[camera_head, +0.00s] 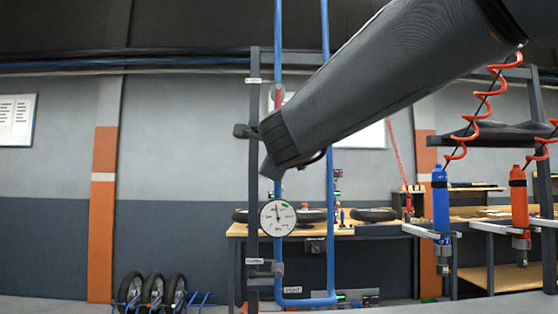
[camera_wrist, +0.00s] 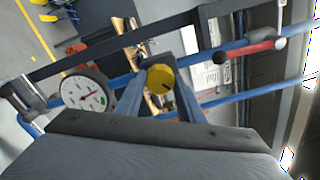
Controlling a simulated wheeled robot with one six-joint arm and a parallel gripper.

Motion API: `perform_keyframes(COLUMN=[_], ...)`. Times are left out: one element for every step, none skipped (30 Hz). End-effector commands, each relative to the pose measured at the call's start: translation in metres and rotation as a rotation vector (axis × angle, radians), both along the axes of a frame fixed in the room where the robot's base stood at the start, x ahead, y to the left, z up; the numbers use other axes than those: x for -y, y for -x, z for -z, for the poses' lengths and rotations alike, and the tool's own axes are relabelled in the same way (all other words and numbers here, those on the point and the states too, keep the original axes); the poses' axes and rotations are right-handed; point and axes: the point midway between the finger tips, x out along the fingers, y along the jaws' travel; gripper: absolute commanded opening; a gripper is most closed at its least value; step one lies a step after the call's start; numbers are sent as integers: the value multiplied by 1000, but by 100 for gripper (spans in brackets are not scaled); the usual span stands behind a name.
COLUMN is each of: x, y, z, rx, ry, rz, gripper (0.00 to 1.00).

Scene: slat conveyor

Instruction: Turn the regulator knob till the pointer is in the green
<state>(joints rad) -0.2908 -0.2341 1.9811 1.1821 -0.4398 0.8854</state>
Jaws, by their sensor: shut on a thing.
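The yellow regulator knob (camera_wrist: 161,79) shows in the wrist view, with a dark mark on its face. My gripper (camera_wrist: 160,84) is shut on it, one finger on each side. In the head view my arm hides the knob. The round white gauge (camera_head: 278,218) hangs on the pipework below the end of my arm, and it also shows in the wrist view (camera_wrist: 82,88). In the head view its pointer stands nearly straight up, a little left of the green mark at the upper right. The wrist view also shows the red pointer apart from the green patch.
Blue pipes (camera_head: 330,240) and a dark upright post (camera_head: 253,200) frame the gauge. A red lever (camera_wrist: 248,50) sits on the pipe beyond the knob. A workbench (camera_head: 360,231) with wheels stands behind. Blue (camera_head: 441,205) and orange (camera_head: 519,200) hanging tools are at the right.

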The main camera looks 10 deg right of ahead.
Motion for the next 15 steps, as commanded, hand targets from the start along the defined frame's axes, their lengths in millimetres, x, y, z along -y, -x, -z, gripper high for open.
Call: perform_keyframes(x=[1,1,1,1,1,1,1,1,1,1,1,1,1,1,1], y=[0,0,0,0,0,0,0,0,0,0,0,0,0,0,0], z=[1,1,1,0,0,0,0,0,0,1,1,1,1,1,1], rx=[0,0,0,0,0,0,0,0,0,0,0,0,0,0,0], ry=[-4,-5,-6,-7,-7,-7,-6,-6,-6,-6,-6,-6,-6,-5,-5], rz=[1,1,1,1,1,2,2,2,2,2,2,2,2,2,2], gripper=[12,12,12,12,12,12,12,12,12,12,12,12,38,43,50])
